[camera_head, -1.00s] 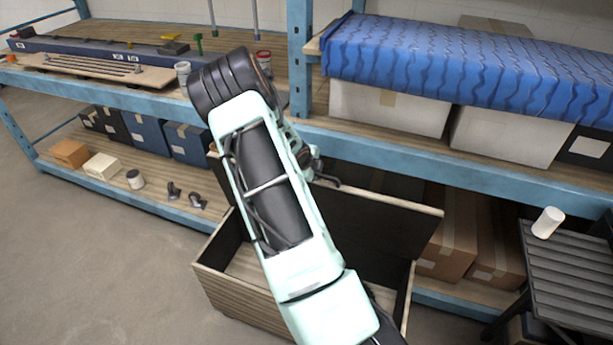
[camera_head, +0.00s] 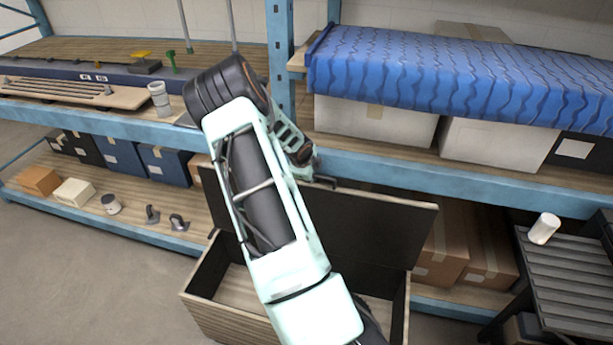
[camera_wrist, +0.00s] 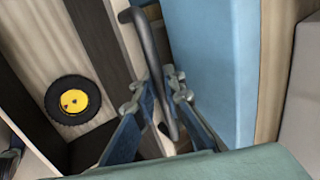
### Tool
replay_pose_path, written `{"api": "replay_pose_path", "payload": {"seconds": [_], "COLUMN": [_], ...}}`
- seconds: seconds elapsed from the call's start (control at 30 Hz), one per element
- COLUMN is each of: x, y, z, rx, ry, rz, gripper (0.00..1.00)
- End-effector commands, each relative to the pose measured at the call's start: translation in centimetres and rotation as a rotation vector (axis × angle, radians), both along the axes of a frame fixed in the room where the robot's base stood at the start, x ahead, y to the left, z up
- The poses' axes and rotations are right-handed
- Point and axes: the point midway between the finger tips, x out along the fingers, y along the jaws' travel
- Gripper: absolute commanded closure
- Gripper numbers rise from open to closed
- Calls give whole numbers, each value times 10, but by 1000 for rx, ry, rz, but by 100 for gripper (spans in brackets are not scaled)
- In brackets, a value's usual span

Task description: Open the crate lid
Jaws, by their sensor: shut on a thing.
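The wooden crate (camera_head: 232,321) stands open on the floor in front of the shelf. Its lid (camera_head: 385,226) is raised about upright at the back, dark inner face toward me. My gripper (camera_head: 312,178) is at the lid's top edge, partly hidden by my arm. In the wrist view my gripper (camera_wrist: 160,84) has its fingers on either side of the dark bar handle (camera_wrist: 146,40) and is shut on it. Part of the crate's inside is hidden behind my arm.
A blue shelf beam (camera_head: 440,182) runs close behind the raised lid. Cardboard boxes (camera_head: 485,245) and a slatted dark stand (camera_head: 570,265) with a white cylinder (camera_head: 543,228) are at right. A black wheel with yellow hub (camera_wrist: 73,100) lies on light wood.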

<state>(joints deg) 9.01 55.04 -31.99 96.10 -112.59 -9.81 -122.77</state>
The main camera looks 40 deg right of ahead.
Motion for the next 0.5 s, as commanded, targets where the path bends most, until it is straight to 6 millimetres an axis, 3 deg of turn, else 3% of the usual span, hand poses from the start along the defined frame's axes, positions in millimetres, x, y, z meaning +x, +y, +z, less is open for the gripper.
{"api": "replay_pose_path", "payload": {"seconds": [0.47, 0.5], "x": [2, 2], "y": [-2, -2], "z": [4, 4], "rx": [-4, -4], "ry": [-6, -6], "rz": [2, 2], "gripper": [100, 88]}}
